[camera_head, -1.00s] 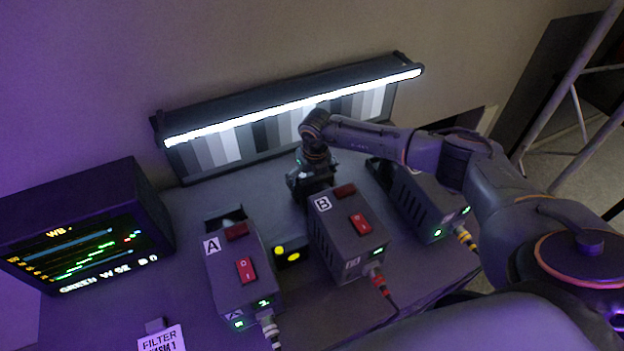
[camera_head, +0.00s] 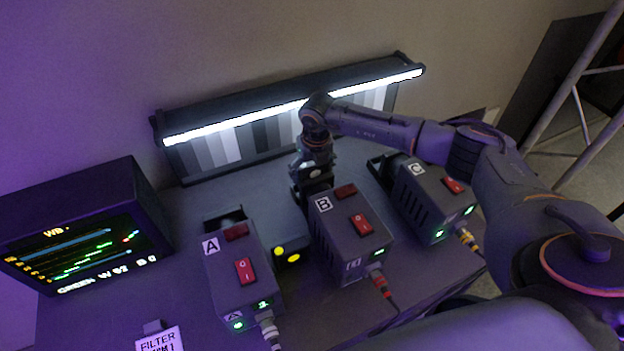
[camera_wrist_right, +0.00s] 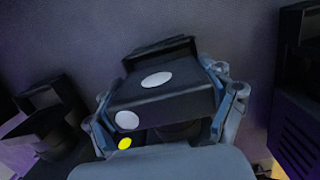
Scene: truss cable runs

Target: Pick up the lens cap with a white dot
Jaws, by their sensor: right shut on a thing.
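The lens cap with white dots (camera_wrist_right: 165,90) is a black block in the right wrist view, with one white dot on its top and one on its near side. My right gripper (camera_wrist_right: 158,105) has a finger on each side of it and is shut on it. In the head view the right gripper (camera_head: 312,190) points down behind lamp box B, and the cap is mostly hidden there. A black cap with yellow dots (camera_head: 288,254) lies between boxes A and B. My left gripper is not in view.
Box A (camera_head: 240,280), box B (camera_head: 335,250) and box C (camera_head: 420,205) stand on the table, with cables at their fronts. A lit grey-scale chart (camera_head: 215,150) stands behind, a monitor (camera_head: 85,235) at left. Bare table lies between chart and box A.

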